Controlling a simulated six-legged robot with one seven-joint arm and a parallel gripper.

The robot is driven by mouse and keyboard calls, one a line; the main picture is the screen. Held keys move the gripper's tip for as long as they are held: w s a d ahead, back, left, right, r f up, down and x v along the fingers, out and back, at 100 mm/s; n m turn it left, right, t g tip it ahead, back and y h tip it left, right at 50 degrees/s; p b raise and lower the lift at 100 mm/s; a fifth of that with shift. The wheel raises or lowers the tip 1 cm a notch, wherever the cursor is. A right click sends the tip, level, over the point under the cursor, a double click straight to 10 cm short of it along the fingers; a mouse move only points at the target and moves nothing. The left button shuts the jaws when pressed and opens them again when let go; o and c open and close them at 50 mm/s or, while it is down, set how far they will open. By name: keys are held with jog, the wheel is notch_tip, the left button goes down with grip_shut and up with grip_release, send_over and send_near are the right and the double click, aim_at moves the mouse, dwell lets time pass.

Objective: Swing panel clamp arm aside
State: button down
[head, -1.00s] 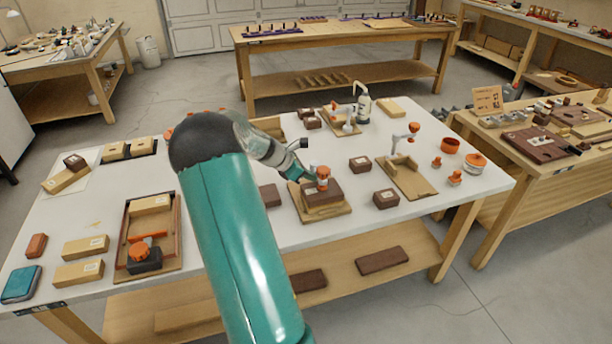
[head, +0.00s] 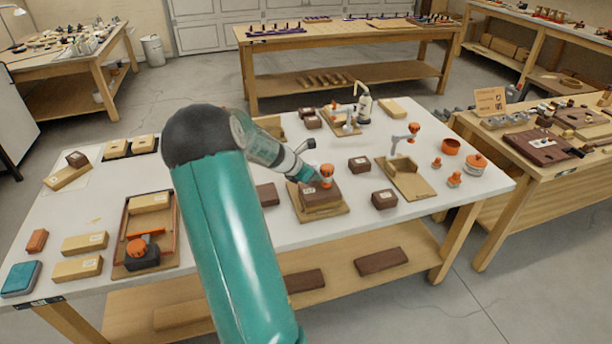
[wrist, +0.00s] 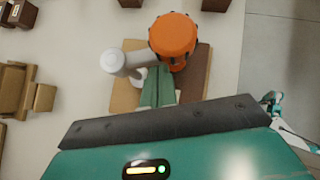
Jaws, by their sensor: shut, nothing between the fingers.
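The panel clamp shows in the wrist view as a grey clamp arm (wrist: 137,62) with a pale round pivot (wrist: 113,60) at its left end and an orange knob (wrist: 173,35) at its right end. The orange knob also shows in the head view (head: 327,170), above a dark brown panel block (head: 321,194) on a tan base board (head: 338,211). My gripper (wrist: 157,76) is shut and empty. Its teal fingertips lie close beside the clamp arm, just below the knob in the wrist view. I cannot tell whether they touch it. The fingertips hide part of the block.
Brown blocks (head: 384,199) stand right of the base board. Another clamp fixture (head: 407,178), an orange bowl (head: 451,147) and small orange knobs lie farther right. A tray fixture (head: 147,232) is at the left. White tabletop is bare in front of the base board.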

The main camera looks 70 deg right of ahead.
jog(key=shift+s+d+n+t, duration=0.1)
jog(key=shift+s+n+t, duration=0.35)
jog(key=shift+n, duration=0.15)
jog(key=n+t, duration=0.1)
jog(key=s+d+n+t+h, duration=0.1)
jog(key=shift+s+n, duration=0.2)
jog(key=shift+n, duration=0.1)
jog(key=shift+s+d, duration=0.8)
jog(key=shift+d, duration=0.35)
jog(key=shift+s+d+n+t, duration=0.35)
jog(key=shift+n+t, duration=0.3)
jog(key=shift+n, duration=0.25)
jog(key=n+t, duration=0.1)
jog(key=d+n+t, duration=0.1)
jog(key=shift+s+n, duration=0.1)
jog(key=shift+n, duration=0.3)
jog(key=shift+w+d+n+t, duration=0.2)
jog(key=shift+d+n+t, duration=0.25)
jog(key=shift+n+t, duration=0.3)
jog(key=shift+d, duration=0.25)
jog(key=shift+d+r, duration=0.1)
jog(key=shift+d, duration=0.05)
